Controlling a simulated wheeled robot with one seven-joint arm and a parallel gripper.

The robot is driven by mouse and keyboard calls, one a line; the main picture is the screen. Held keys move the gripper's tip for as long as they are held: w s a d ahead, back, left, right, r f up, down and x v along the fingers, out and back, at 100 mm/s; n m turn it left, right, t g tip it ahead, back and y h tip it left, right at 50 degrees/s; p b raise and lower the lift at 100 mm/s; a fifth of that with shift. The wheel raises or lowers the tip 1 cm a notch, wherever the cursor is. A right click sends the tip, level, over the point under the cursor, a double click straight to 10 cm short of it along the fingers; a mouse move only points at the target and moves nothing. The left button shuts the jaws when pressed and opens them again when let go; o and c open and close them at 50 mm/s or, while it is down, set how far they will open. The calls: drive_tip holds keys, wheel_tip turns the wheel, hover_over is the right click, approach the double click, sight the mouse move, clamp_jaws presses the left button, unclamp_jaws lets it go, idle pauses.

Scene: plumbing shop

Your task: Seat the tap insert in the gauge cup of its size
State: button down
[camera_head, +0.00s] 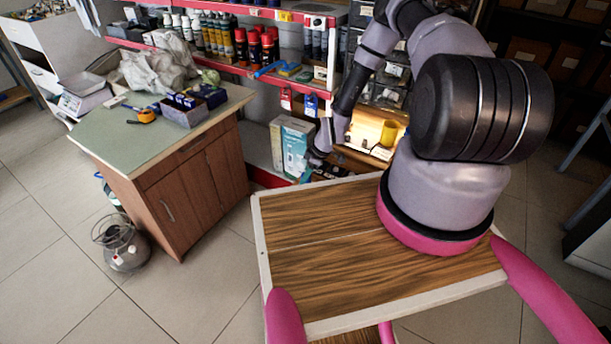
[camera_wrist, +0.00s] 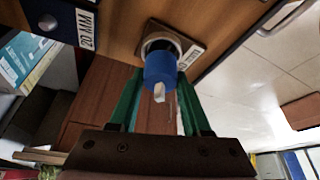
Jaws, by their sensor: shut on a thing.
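My gripper (camera_wrist: 160,76) has green fingers and is shut on the tap insert (camera_wrist: 160,68), a blue cylinder with a pale square stem. In the wrist view the insert lines up with a round gauge cup (camera_wrist: 149,38) with a pale rim and dark inside. The insert overlaps the cup's mouth; I cannot tell whether it is inside or just in front. A tag (camera_wrist: 193,56) beside the cup is unreadable. In the head view my gripper (camera_head: 319,152) is low before the shelves; the insert is not discernible there.
A "20 MM" label (camera_wrist: 87,29) is on a dark blue part beside a round grey piece (camera_wrist: 47,22). Boxes (camera_head: 291,147) stand left of my gripper. A yellow cylinder (camera_head: 388,133) stands on the lit shelf to its right. The wooden cabinet (camera_head: 190,184) is farther left.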

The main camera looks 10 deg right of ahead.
drive_tip(key=shift+f, duration=0.85)
drive_tip(key=c, duration=0.6)
unclamp_jaws()
drive_tip(key=shift+c, duration=0.2)
drive_tip(key=shift+r, duration=0.15)
drive_tip(key=v, duration=1)
drive_tip(key=shift+r, duration=0.4)
drive_tip(key=shift+d, duration=0.1)
